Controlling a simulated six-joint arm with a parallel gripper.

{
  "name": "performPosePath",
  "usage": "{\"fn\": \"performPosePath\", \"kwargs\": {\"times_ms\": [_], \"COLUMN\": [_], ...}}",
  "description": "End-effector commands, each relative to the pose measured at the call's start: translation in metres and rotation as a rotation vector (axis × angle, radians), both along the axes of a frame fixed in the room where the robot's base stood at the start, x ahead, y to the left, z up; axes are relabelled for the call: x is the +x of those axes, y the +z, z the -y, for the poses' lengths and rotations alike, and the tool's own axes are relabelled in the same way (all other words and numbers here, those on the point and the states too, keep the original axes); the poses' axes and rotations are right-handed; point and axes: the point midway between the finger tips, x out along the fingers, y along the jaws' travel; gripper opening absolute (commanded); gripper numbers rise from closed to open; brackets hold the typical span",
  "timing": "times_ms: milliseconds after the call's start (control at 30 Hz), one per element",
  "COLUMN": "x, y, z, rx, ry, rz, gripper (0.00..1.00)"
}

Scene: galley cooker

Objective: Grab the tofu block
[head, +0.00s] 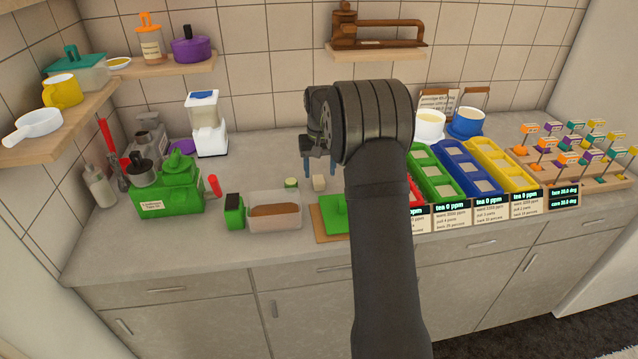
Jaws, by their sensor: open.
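A small cream block (318,183), which looks like the tofu block, sits on the grey counter near the middle of the head view. My gripper (320,170) is open, with its two blue-grey fingers pointing down. The fingertips appear just above or behind the block in the picture, one toward each side of it. Nothing shows between them, and I cannot tell the exact height gap. My dark arm rises through the middle of the view and hides part of the counter to the right.
A small green-and-white round piece (291,183) lies just left of the block. Colored compartment trays (437,181) are to the right. Counter behind is clear.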

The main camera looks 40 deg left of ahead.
Motion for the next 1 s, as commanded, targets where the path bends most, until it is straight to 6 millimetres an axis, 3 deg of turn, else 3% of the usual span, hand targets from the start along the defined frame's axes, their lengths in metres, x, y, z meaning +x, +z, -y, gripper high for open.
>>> {"fn": "performPosePath", "kwargs": {"times_ms": [267, 500, 733, 1000], "x": [-0.001, -0.001, -0.001, -0.001], "y": [-0.04, -0.043, -0.043, -0.042], "z": [0.0, 0.0, -0.001, -0.001], "rx": [-0.002, -0.001, -0.001, 0.0], "ry": [0.0, 0.0, 0.0, 0.0], "rz": [-0.002, -0.001, -0.001, 0.0], "gripper": [0.56, 0.56, 0.11, 0.08]}}
